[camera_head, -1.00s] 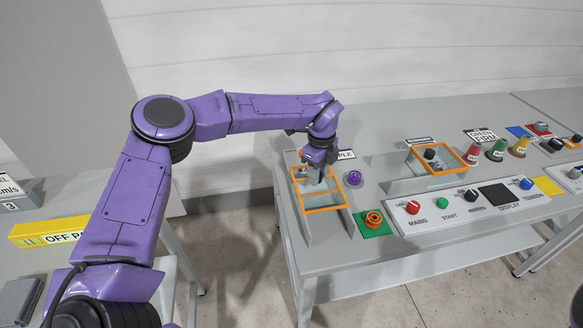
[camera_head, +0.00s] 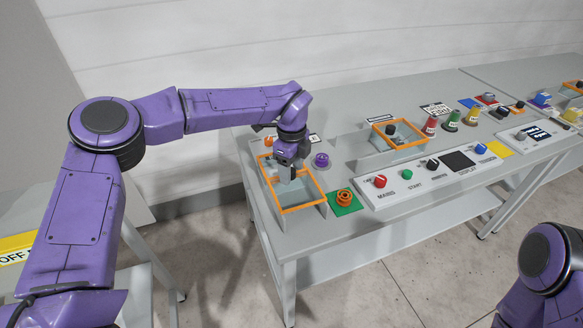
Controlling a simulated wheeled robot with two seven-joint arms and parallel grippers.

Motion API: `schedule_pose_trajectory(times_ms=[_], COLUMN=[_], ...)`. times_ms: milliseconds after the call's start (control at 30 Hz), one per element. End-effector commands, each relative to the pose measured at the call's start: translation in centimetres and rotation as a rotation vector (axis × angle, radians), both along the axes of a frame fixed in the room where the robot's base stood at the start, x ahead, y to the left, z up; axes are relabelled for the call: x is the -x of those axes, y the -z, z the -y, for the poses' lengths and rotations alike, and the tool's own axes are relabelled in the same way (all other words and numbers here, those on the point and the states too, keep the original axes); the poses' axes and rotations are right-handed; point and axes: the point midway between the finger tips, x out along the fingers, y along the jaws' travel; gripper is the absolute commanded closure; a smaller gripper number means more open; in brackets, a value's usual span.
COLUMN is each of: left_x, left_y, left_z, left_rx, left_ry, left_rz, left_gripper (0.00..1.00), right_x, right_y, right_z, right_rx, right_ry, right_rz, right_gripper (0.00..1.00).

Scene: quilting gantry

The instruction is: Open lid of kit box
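Two orange-rimmed boxes stand on the grey bench. The nearer left one (camera_head: 303,207) has clear or grey sides, and a second one (camera_head: 408,146) with a dark knob stands farther right. I cannot read which is the kit box. My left gripper (camera_head: 291,175) points down at the far part of the left orange rim, beside a purple knob (camera_head: 320,160). Its fingers are small and dark, so I cannot tell whether they are open or touching anything. Part of my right arm shows at the lower right, but its gripper is out of view.
A green pad (camera_head: 343,209) with an orange ring sits right of the left box. A white control panel (camera_head: 400,194) with knobs runs along the front edge. Red, green and yellow cones stand behind it. A yellow sign (camera_head: 14,250) is at the left edge.

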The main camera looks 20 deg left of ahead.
Motion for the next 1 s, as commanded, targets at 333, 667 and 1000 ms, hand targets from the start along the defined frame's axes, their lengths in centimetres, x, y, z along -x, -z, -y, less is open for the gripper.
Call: schedule_pose_trajectory(times_ms=[333, 667, 1000], left_x=[0.0, 0.0, 0.0], left_y=[-5.6, -10.5, -10.6], left_z=[0.0, 0.1, 0.1], left_rx=[0.0, -0.001, 0.0], left_ry=[-0.002, 0.002, 0.001], left_rz=[0.005, 0.001, 0.0], left_gripper=[0.41, 0.41, 0.41], right_x=[0.0, 0.0, 0.0], right_y=[1.1, 1.4, 1.4], right_z=[0.0, 0.0, 0.0], right_rx=[0.0, 0.0, 0.0], right_ry=[0.0, 0.0, 0.0], right_rz=[0.0, 0.0, 0.0], right_gripper=[0.57, 0.57, 0.57])
